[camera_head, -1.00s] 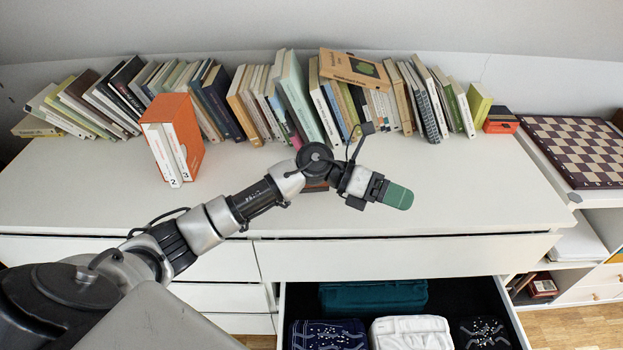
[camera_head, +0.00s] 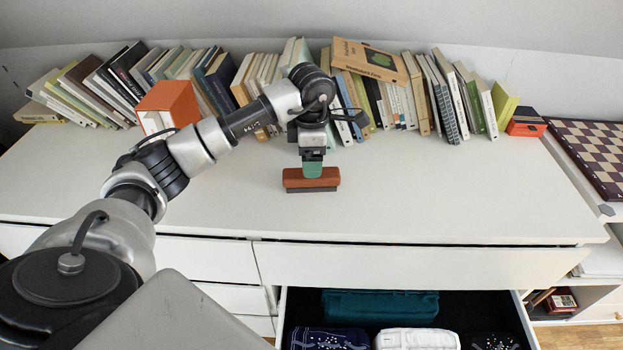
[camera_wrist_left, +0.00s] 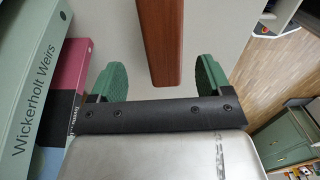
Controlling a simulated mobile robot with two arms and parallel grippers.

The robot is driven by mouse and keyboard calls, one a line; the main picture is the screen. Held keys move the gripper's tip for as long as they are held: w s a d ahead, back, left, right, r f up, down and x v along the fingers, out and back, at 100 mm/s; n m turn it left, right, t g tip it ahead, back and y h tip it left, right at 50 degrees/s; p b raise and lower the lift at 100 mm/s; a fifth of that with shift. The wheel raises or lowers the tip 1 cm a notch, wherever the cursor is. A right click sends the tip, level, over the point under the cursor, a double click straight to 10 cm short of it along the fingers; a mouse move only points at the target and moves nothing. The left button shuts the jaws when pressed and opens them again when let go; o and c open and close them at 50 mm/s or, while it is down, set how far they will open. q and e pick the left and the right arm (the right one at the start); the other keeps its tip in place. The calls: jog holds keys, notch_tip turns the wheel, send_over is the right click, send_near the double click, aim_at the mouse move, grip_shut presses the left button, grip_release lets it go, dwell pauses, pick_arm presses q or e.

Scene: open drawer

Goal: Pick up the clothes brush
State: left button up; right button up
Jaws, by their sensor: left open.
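The clothes brush (camera_head: 311,182) has a reddish-brown wooden back and a dark bristle strip below. It lies on the white dresser top (camera_head: 420,195), near the middle. My left gripper (camera_head: 312,168) points down right at the brush, its green fingertips overlapping the brush's top edge in the head view. In the left wrist view the brush back (camera_wrist_left: 161,40) runs between the two green fingers of the gripper (camera_wrist_left: 162,80), with gaps on both sides. The left gripper is open. My right gripper is not in view.
A row of books (camera_head: 450,95) leans along the wall behind. An orange book box (camera_head: 172,100) stands at left, partly behind my arm. An open drawer (camera_head: 519,320) below holds folded clothes. The dresser top right of the brush is clear.

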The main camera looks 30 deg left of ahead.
pick_arm(q)
jog(key=f, duration=0.5)
jog(key=shift+s+d+f, duration=0.15)
jog(key=shift+s+f, duration=0.05)
jog(key=c, duration=1)
jog(key=shift+r, duration=0.1)
jog(key=shift+c, duration=0.2)
jog(key=shift+r, duration=0.1)
notch_tip(320, 180, up, 4)
jog(key=shift+r, duration=0.15)
jog(key=s+d+r, duration=0.5)
jog(key=d+r, duration=0.1)
jog(key=d, duration=0.4)
jog(key=shift+d+r, duration=0.25)
jog(key=shift+d, duration=0.05)
